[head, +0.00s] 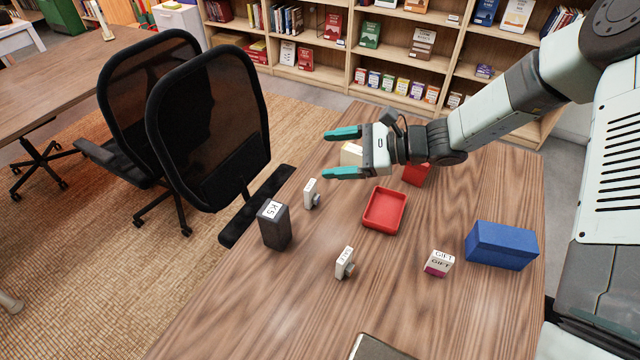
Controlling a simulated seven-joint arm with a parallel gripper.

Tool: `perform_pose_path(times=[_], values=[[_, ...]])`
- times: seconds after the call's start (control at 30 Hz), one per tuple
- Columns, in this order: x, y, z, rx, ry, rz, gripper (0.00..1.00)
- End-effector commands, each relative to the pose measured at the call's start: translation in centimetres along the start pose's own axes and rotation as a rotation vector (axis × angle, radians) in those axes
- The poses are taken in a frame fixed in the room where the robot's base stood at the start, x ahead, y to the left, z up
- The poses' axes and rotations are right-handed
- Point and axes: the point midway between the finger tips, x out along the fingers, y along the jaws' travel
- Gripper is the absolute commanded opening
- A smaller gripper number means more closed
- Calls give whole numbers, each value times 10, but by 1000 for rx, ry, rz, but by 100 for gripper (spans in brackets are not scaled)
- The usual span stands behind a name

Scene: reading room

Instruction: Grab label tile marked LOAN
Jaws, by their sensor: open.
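No tile shows a clearly legible LOAN. A small white tile (310,192) with a blue part stands near the table's left edge, its marking too small to read. Another white tile (345,261) stands nearer, with dark lettering I cannot make out for certain. A white and magenta tile (438,262) marked GIFT stands at the right. My gripper (328,155) is open with teal fingertips pointing left, in the picture above the first white tile and apart from it. A cream block (351,153) is partly hidden behind the gripper.
A red tray (371,222) lies empty mid-table. A dark box (276,228) marked K5 stands left, a blue box (501,246) right. A red object (416,174) is partly hidden by my arm. A dark-edged item (378,349) lies at the front. Chairs stand beyond the left edge.

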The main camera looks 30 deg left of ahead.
Motion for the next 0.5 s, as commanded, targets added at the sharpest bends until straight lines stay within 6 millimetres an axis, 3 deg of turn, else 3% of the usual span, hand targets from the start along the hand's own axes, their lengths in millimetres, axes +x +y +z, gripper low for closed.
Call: perform_pose_path(times=[0.03,0.2,0.5], values=[[14,0,-16,80,-52,-50,79],[45,-6,-56,290,-172,-202,79],[64,-5,-87,432,-241,-307,79]])
